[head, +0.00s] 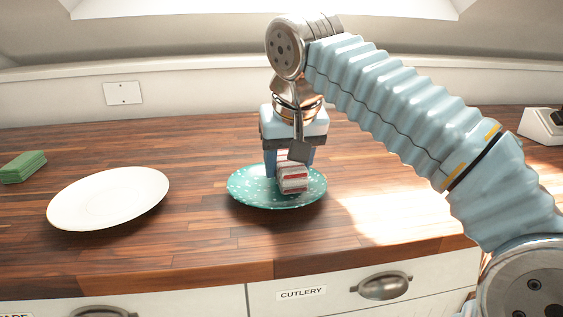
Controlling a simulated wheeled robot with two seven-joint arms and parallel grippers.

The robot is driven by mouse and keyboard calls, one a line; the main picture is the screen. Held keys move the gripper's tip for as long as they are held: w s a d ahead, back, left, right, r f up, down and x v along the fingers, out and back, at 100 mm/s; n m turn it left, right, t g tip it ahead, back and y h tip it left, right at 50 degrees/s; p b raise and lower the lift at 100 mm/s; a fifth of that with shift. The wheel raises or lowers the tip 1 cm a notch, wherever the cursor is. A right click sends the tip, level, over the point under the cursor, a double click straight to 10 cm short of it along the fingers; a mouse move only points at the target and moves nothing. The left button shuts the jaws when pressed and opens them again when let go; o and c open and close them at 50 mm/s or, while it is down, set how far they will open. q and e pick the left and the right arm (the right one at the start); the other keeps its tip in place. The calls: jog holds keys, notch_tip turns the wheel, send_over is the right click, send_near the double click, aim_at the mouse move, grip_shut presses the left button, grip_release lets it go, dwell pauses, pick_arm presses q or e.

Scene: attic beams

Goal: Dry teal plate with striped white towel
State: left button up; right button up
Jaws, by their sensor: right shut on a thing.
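The teal plate (246,190) with light speckles lies on the wooden counter at the middle of the head view. My right gripper (291,172) points down over the plate and is shut on the striped white towel (293,181). The towel is a small folded bundle with red stripes, low over the plate's middle; it appears to touch the plate's surface. The gripper hides part of the towel and the plate's back rim. My left gripper is not in view.
A white plate (108,198) lies to the left on the counter (200,255), and a green block-like item (23,167) sits at the far left. A white object (543,127) stands at the far right. Below the counter's front edge are drawers, one labelled CUTLERY (301,294).

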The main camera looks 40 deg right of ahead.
aim_at(280, 168)
jog(key=shift+s+a, duration=0.5)
jog(key=shift+a, duration=0.3)
jog(key=shift+s+a, duration=0.5)
jog(key=shift+a, duration=0.25)
jog(key=shift+w+d+r+p, duration=0.1)
jog(key=shift+w+d+p, duration=0.25)
jog(key=shift+w, duration=0.25)
jog(key=shift+w+d+p, duration=0.3)
jog(key=shift+w+p, duration=0.05)
jog(key=shift+w, duration=0.25)
jog(key=shift+w+d, duration=0.3)
jog(key=shift+w, duration=0.15)
jog(key=shift+s, duration=0.15)
